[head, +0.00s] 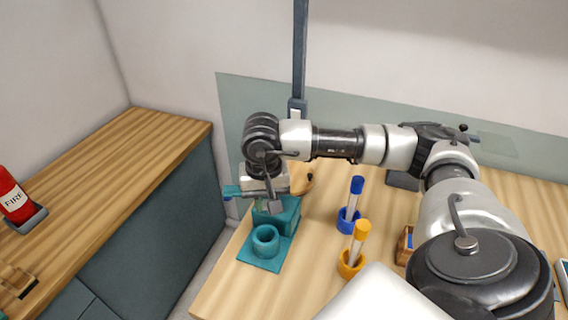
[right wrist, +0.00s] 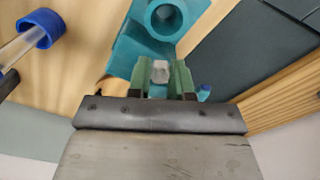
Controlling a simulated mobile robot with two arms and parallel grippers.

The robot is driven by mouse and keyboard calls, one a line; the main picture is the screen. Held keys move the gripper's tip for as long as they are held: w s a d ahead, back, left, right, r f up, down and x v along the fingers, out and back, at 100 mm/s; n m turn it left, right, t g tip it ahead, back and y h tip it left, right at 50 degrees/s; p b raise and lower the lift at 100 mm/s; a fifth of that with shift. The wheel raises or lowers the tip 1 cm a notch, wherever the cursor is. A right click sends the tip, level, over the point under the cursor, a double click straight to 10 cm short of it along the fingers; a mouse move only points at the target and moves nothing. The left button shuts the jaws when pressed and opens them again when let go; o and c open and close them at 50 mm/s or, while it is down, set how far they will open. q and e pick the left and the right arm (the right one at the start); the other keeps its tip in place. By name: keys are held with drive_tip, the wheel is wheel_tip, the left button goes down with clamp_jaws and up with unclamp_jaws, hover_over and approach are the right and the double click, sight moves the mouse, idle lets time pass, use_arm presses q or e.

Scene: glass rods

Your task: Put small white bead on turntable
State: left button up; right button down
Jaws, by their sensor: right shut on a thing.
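My right gripper (right wrist: 160,80) has green fingers and is shut on a small whitish piece, the small white bead (right wrist: 159,72) as far as I can tell. In the head view the right gripper (head: 236,192) is at the far left end of the table, above and beside a teal fixture (head: 247,258). The fixture has a flat base, a raised block and a round open cup (head: 265,241); the cup also shows just beyond the fingers in the right wrist view (right wrist: 184,31). I cannot identify the turntable for sure. My left gripper is not in view.
A blue-capped glass rod (head: 352,204) and a yellow-capped one (head: 358,244) stand in holders on the wooden table. A tan rounded object (head: 304,179) is partly hidden behind my gripper. A separate counter (head: 110,165) with a red extinguisher (head: 14,197) stands left, across a gap.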

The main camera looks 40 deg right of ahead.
drive_tip(key=w+d+m+b, duration=0.1)
drive_tip(key=d+m, duration=0.1)
drive_tip(key=d, duration=0.1)
drive_tip(key=w+d+f+m+b, duration=0.1)
drive_tip(key=d+m, duration=0.1)
drive_tip(key=d, duration=0.2)
drive_tip(key=d+f+m+b, duration=0.1)
drive_tip(key=d+m, duration=0.1)
drive_tip(key=d, duration=0.1)
drive_tip(key=shift+w+d, duration=0.15)
drive_tip(key=shift+w, duration=0.25)
drive_tip(key=d+r+m+b, duration=0.3)
drive_tip(key=d+m, duration=0.4)
drive_tip(key=d, duration=0.4)
drive_tip(key=p, duration=0.2)
hover_over(292, 174)
drive_tip(key=a, duration=0.1)
drive_tip(key=f, duration=0.6)
drive_tip(key=shift+w+f, duration=0.2)
drive_tip(key=shift+f, duration=0.1)
drive_tip(key=shift+w+a+f, duration=0.1)
drive_tip(key=shift+w+f, duration=0.1)
wheel_tip(292, 174, down, 4)
drive_tip(key=shift+r, duration=0.1)
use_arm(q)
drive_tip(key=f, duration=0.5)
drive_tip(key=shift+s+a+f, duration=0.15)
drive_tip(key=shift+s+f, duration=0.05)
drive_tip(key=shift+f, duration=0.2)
